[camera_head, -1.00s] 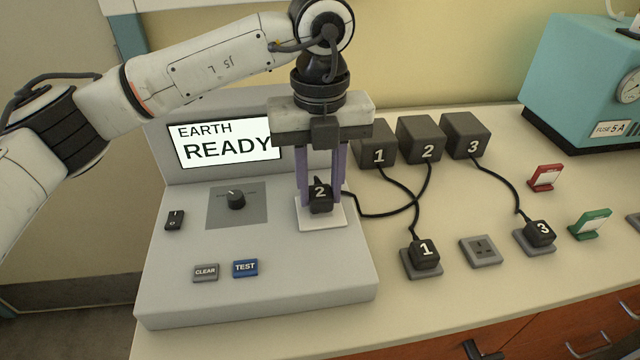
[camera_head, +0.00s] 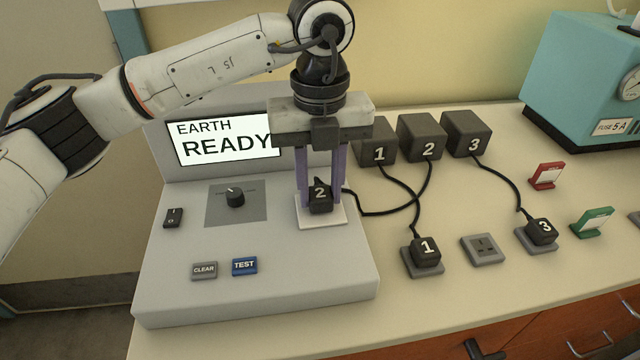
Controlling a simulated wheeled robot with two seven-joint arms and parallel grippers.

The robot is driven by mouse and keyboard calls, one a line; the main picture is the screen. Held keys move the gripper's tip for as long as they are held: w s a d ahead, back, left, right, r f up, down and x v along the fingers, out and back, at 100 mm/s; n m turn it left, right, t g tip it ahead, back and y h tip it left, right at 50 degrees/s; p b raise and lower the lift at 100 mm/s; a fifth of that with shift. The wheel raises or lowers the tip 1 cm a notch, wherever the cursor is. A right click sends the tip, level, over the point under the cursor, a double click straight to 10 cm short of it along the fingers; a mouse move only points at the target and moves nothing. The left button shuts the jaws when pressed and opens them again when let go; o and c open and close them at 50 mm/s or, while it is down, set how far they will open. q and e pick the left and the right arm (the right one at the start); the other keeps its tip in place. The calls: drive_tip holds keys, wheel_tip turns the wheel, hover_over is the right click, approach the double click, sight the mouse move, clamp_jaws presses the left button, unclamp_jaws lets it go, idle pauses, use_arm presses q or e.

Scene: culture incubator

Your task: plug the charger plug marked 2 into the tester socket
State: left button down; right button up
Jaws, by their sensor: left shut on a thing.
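The charger plug marked 2 (camera_head: 320,196) is a small black block with a white number, at the white tester socket plate (camera_head: 322,222) on the tester's top. My left gripper (camera_head: 320,190) reaches straight down from above, its two purple fingers shut on plug 2. The plug looks upright over the plate; its pins are hidden, so I cannot tell how deep it sits. Its cable runs right to the black charger block marked 2 (camera_head: 421,137). The grey tester (camera_head: 260,296) has a screen (camera_head: 225,142) reading EARTH READY. My right gripper is not in view.
Plug 1 (camera_head: 426,249) and plug 3 (camera_head: 541,231) sit on grey socket plates, with an empty socket (camera_head: 482,250) between them. Charger blocks 1 (camera_head: 376,143) and 3 (camera_head: 466,134) stand behind. Red (camera_head: 547,176) and green (camera_head: 592,222) card holders and a teal device (camera_head: 585,75) are at right.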

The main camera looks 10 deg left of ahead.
use_arm(q)
drive_tip(key=shift+f, duration=0.25)
drive_tip(key=c, duration=1.3)
unclamp_jaws()
drive_tip(key=shift+r, duration=0.1)
drive_tip(key=shift+o, duration=0.2)
wheel_tip(320, 180, up, 10)
drive_tip(key=shift+r, duration=0.15)
